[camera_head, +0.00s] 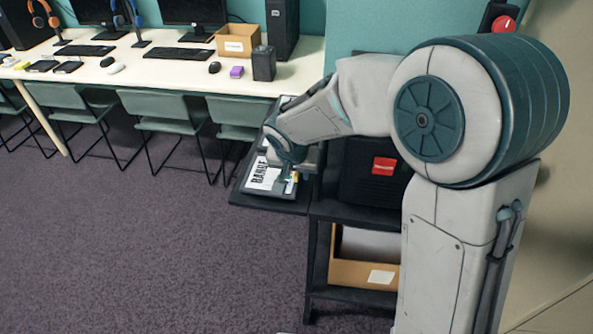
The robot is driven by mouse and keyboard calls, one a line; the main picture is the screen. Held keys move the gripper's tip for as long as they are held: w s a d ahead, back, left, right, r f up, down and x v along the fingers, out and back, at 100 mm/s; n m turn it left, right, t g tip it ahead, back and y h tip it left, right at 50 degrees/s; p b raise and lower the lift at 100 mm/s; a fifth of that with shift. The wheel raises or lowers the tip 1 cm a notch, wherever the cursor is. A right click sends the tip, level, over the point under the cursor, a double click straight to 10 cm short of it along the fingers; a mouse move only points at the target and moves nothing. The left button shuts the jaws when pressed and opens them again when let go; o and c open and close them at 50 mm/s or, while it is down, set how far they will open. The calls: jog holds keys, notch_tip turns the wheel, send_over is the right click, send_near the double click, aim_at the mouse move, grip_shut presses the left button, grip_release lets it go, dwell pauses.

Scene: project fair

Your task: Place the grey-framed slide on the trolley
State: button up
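A black trolley (313,262) stands at the middle of the view, with a flat dark leaf (268,204) reaching out to its left. On this leaf lies a flat grey-edged piece with a white printed card (264,174) bearing large dark letters. I cannot tell whether this is the grey-framed slide; no other slide is clearly seen. My gripper (291,176) points down over the right side of the card, near a small yellow and blue patch. My own wrist and forearm cover its fingers and much of the leaf behind, so its opening and any contact are hidden.
A black case with a red label (384,166) stands on the trolley, and a cardboard box (345,273) sits on its lower shelf. A long pale desk (300,71) with monitors and green chairs (166,107) runs along the back. The carpet at left is clear.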

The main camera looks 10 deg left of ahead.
jog(key=shift+r, duration=0.15)
jog(key=shift+r, duration=0.3)
jog(key=p+v, duration=0.1)
jog(key=v, duration=1)
jog(key=s+d+f+g, duration=0.1)
jog(key=s+d, duration=0.7)
jog(key=d, duration=0.2)
jog(key=s+d+f+g, duration=0.1)
jog(key=s+d, duration=0.7)
jog(key=d, duration=0.3)
jog(key=shift+d+f+n, duration=0.2)
jog(key=shift+d+n, duration=0.1)
jog(key=shift+n, duration=0.1)
jog(key=shift+s, duration=0.1)
jog(key=p+v, duration=0.2)
jog(key=shift+w+r, duration=0.2)
jog(key=shift+r, duration=0.15)
